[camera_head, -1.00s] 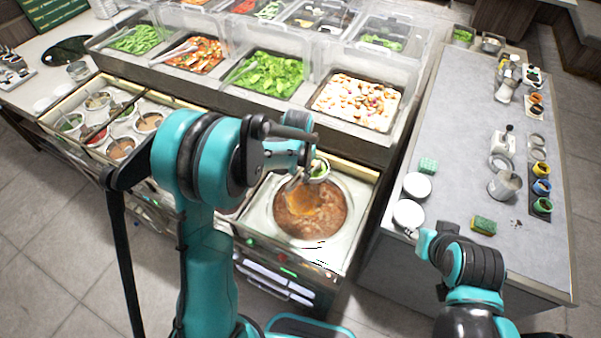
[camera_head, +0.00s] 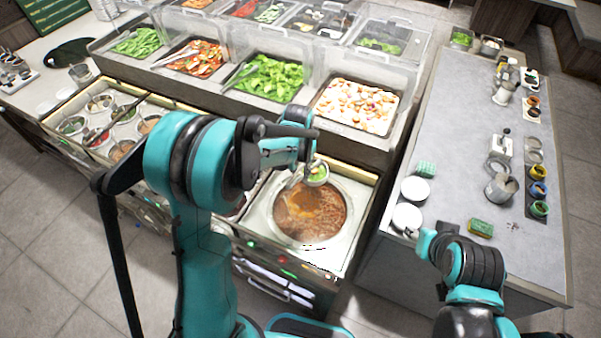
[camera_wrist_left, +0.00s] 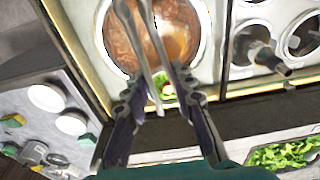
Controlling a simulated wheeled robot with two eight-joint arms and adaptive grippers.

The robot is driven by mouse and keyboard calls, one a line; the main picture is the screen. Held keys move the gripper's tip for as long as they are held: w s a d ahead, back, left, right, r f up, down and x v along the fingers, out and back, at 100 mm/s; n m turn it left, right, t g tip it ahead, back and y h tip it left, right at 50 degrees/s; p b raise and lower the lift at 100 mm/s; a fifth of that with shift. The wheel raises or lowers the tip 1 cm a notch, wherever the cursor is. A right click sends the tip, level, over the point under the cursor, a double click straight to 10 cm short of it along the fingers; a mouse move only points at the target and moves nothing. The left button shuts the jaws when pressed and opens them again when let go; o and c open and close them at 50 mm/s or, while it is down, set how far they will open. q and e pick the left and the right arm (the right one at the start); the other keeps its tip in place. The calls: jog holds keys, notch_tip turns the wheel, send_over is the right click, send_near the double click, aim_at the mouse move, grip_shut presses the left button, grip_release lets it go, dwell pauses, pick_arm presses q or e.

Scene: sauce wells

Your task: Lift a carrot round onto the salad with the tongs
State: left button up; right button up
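My left gripper (camera_wrist_left: 162,82) has its two dark fingers around metal tongs (camera_wrist_left: 150,60), whose arms reach out over the brown soup pot. In the head view the tongs (camera_head: 291,183) show as a thin grey shape over the pot, partly behind my left arm. I cannot make out a carrot round. My right gripper (camera_head: 414,234) is beside the near white plate; its fingers are too small to read.
The soup pot (camera_head: 340,228) sits in a steel counter. Trays of leaves (camera_head: 268,78) and chopped food (camera_head: 355,105) stand behind it. The grey right counter (camera_head: 450,130) carries white plates (camera_head: 415,188), a sponge (camera_head: 480,228) and several cups. Its middle has free room.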

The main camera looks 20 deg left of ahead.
pick_arm(q)
notch_tip(320, 180, up, 6)
jog(key=p, duration=0.3)
jog(key=shift+r, duration=0.15)
